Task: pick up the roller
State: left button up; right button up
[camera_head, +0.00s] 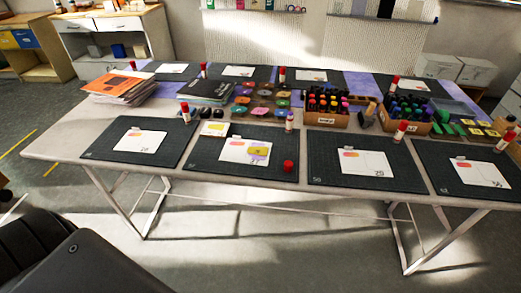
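A small tan-handled object with a dark lower part (368,113) stands on the long table between two boxes of bottles. It may be the roller, but it is too small to tell for sure. Neither of my grippers is in view.
The long table (70,139) holds dark cutting mats (325,172) with paper sheets and red-capped tubes. A paper stack (119,87) and black books (207,90) lie at left. Bottle boxes (327,117) stand at centre right. Bare floor (270,245) lies in front.

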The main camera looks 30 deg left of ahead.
aim_at(370, 118)
jog(key=k, duration=0.5)
jog(key=z, duration=0.4)
jog(key=i, duration=0.9)
jog(key=u, duration=0.7)
jog(key=i, duration=0.55)
jog(key=u, duration=0.45)
